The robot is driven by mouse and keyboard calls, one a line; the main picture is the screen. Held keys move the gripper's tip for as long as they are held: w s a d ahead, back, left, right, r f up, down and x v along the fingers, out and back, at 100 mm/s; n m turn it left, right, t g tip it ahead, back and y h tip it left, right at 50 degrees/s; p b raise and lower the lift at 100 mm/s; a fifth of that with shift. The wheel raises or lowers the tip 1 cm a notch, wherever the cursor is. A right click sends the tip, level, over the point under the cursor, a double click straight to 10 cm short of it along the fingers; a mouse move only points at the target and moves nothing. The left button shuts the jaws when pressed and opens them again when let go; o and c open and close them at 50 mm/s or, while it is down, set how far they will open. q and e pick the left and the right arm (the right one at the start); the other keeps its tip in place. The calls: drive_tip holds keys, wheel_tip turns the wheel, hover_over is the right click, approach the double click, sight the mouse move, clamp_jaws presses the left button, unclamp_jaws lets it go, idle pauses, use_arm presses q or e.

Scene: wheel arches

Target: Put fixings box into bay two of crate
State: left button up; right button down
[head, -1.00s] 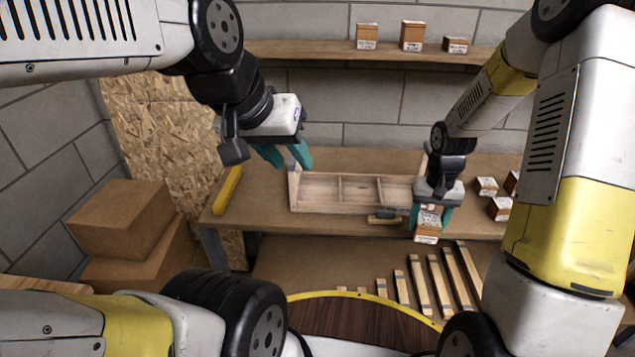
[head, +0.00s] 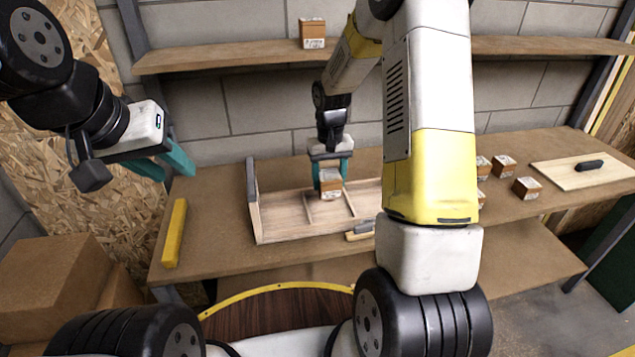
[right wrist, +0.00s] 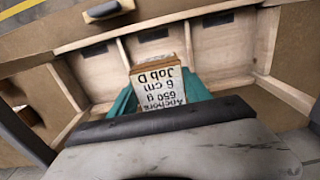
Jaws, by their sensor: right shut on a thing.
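The fixings box (head: 331,184) is small and brown with a white label. My right gripper (head: 331,172) is shut on it. The wooden crate (head: 262,237) lies on the workbench, with thin dividers making a row of bays. In the head view the box hangs over the crate's middle. The right wrist view shows the box (right wrist: 158,88) in front of the middle bay, its label reading "Anchors 650 g 6 cm Job D". Whether it touches the bay floor cannot be told. My left gripper (head: 172,164) is open and empty, left of the crate. My right arm hides the crate's right end.
A yellow bar (head: 174,233) lies left of the crate. A small handled piece (head: 360,231) lies at the crate's front side. Several small boxes (head: 527,187) and a board with a black handle (head: 570,174) are to the right. A shelf (head: 220,55) runs above.

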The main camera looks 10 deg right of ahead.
sight(329, 174)
drive_tip(key=shift+f, duration=3.35)
drive_tip(key=shift+f, duration=0.1)
drive_tip(key=shift+c, duration=2.4)
unclamp_jaws()
drive_tip(key=shift+f, duration=0.1)
wheel_tip(329, 174, up, 12)
drive_tip(key=s+r+t, duration=0.2)
drive_tip(key=s+r, duration=0.3)
drive_tip(key=r, duration=0.5)
drive_tip(key=s+r+t, duration=0.1)
drive_tip(key=s+r, duration=0.2)
drive_tip(key=s, duration=0.3)
drive_tip(key=s+a+r+t+y, duration=0.1)
drive_tip(key=s+r, duration=0.2)
drive_tip(key=s, duration=0.4)
drive_tip(key=s+a+r+t+y, duration=0.1)
drive_tip(key=s+r+t, duration=0.1)
drive_tip(key=s, duration=0.4)
drive_tip(key=shift+s+r, duration=0.15)
drive_tip(key=shift+r, duration=0.7)
